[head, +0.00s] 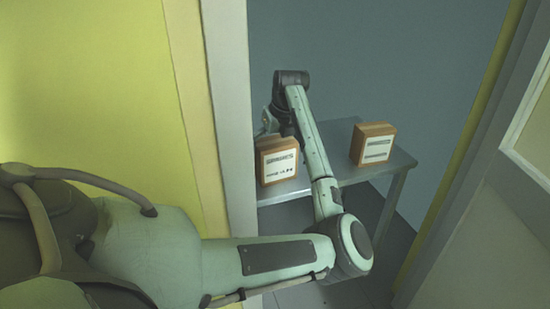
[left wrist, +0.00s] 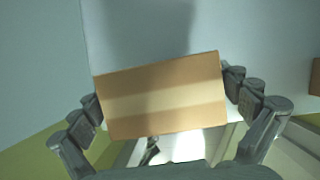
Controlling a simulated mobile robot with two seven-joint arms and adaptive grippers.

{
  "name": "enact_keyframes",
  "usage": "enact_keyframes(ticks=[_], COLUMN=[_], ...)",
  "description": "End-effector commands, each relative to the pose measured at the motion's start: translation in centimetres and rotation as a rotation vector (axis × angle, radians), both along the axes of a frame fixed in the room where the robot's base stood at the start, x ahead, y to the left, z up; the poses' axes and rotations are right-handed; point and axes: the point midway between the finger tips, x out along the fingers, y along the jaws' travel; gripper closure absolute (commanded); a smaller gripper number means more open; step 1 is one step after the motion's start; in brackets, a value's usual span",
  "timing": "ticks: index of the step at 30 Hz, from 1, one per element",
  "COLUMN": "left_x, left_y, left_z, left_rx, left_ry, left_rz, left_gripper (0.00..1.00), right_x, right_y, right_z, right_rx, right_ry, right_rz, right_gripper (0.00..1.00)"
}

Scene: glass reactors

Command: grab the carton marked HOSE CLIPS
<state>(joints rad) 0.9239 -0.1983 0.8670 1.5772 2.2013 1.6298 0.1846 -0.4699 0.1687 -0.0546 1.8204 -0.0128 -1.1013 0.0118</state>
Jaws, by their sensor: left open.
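Two brown cartons with white labels stand on a grey table in the head view. The left carton (head: 277,160) is by the door frame, and the right carton (head: 372,144) is farther right. My left gripper (head: 268,125) is above and behind the left carton, partly hidden by the arm and door frame. In the left wrist view a carton (left wrist: 160,97), seen from above, lies between its open fingers, one at each side, not clamped. My right gripper is not in view.
My left arm reaches through a doorway, close to its pale left frame (head: 228,100). The table (head: 340,172) has bare top between the cartons. A blue-grey wall is behind it. A pale door panel (head: 510,200) stands at the right.

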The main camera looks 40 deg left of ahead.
Motion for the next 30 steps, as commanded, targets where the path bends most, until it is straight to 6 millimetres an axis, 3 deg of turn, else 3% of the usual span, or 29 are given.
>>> enact_keyframes(ticks=[4, 11, 22, 30], left_x=[0.14, 0.21, 0.21, 0.24], left_y=[0.46, 0.5, 0.47, 0.49], left_z=[-1.29, -1.43, -1.39, -1.18], left_rx=[-0.001, 0.0, 0.0, 0.001], left_ry=[0.001, -0.001, -0.001, -0.003], left_rz=[0.001, 0.001, 0.001, 0.0], left_gripper=[0.0, 0.0, 0.44, 0.44], right_x=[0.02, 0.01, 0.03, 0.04], right_y=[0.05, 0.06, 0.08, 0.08], right_z=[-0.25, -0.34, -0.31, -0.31], right_rx=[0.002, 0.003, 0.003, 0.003], right_ry=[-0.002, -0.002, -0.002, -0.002], right_rz=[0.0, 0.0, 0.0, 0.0], right_gripper=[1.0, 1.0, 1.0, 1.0])
